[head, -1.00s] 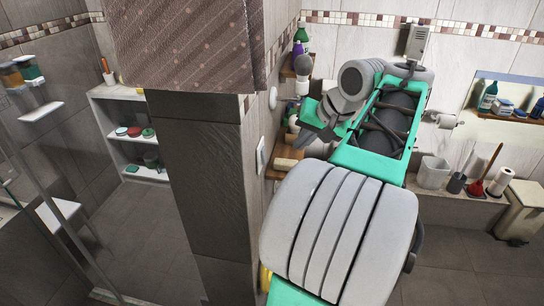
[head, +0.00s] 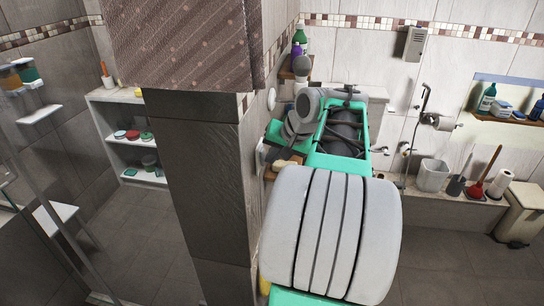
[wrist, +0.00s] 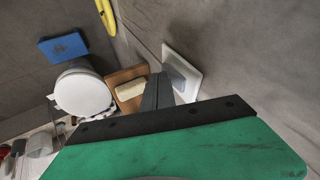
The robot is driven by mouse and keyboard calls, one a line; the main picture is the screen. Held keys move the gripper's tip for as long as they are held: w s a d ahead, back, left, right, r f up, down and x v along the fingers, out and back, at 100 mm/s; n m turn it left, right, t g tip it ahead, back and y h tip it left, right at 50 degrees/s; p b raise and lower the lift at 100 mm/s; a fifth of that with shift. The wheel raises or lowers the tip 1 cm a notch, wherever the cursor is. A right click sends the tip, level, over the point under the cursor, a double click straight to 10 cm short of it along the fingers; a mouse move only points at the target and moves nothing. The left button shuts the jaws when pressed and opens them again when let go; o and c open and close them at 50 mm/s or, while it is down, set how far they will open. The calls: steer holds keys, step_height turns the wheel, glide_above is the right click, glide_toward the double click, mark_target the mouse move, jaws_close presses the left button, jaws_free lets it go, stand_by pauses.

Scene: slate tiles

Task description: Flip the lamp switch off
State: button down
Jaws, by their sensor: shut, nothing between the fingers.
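The lamp switch is a white wall plate with a pale grey rocker (wrist: 178,78), on the grey tiled wall in the wrist view. A narrow part of the plate (head: 261,156) also shows at the wall's edge in the head view. My gripper (wrist: 158,80) is shut and empty. Its dark fingertips are at the left edge of the plate in the wrist view; whether they touch it I cannot tell. No lamp can be made out.
The toilet (wrist: 84,92) and a blue box (wrist: 63,48) are further left. In the head view, a dark pillar (head: 205,190) stands left of my arm.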

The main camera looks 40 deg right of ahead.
steer(key=shift+w+a+f+t+p, duration=0.1)
steer(key=shift+w+f+t+p, duration=0.05)
steer(key=shift+t+p, duration=0.2)
steer(key=shift+r+p, duration=0.85)
steer(key=s+d+f+p+v, duration=0.1)
steer(key=d+p+v, duration=0.1)
steer(key=v, duration=1)
steer(key=shift+s+d+r+p, duration=0.2)
steer(key=shift+p, duration=0.1)
